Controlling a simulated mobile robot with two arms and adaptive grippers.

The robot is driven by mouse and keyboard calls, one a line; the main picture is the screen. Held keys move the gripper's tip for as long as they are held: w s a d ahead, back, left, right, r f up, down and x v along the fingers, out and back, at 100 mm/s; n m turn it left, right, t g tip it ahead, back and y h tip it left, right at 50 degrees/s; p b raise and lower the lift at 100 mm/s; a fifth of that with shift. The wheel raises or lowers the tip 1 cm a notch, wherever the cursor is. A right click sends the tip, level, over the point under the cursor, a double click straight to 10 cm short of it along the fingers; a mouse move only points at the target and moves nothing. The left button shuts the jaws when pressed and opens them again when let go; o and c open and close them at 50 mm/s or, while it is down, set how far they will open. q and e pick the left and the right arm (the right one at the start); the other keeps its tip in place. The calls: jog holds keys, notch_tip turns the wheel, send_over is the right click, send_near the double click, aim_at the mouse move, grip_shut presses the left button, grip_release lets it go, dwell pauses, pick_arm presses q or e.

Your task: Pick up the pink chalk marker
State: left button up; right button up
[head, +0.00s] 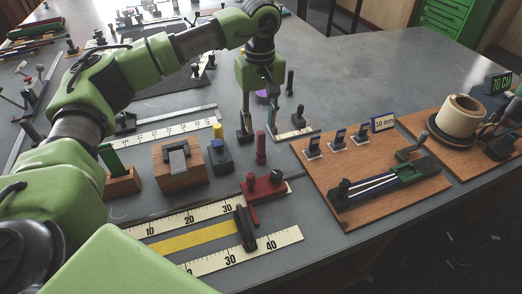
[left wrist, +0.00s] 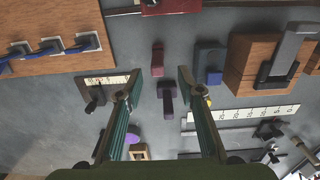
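A small upright reddish-pink piece (head: 261,148) stands on the grey bench behind the red clamp; it is the closest match I see to the pink chalk marker, though I cannot be sure. In the left wrist view it (left wrist: 157,58) shows just beyond the left-hand fingertip. My left gripper (head: 259,133) points down over the bench, just behind this piece. It is open, with a clear gap between its fingers (left wrist: 170,72). A dark mauve piece on a black base (left wrist: 167,97) shows between the fingers, with nothing gripped. My right gripper is not in view.
A red clamp (head: 265,187) lies in front. A wooden board (head: 330,178) with small signs lies right. Rulers (head: 245,257) lie at the near edge.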

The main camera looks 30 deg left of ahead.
aim_at(261, 132)
pick_arm(q)
jog(key=shift+w+f+p, duration=0.15)
jog(key=shift+f+p, duration=0.25)
jog(key=shift+f, duration=0.2)
jog(key=f, duration=0.1)
jog(key=f+p, duration=0.1)
jog(key=f, duration=0.1)
jog(key=shift+w+a+f, duration=0.1)
jog(key=shift+w+f, duration=0.15)
jog(key=shift+f, duration=0.05)
jog(key=shift+f+p, duration=0.3)
grip_shut()
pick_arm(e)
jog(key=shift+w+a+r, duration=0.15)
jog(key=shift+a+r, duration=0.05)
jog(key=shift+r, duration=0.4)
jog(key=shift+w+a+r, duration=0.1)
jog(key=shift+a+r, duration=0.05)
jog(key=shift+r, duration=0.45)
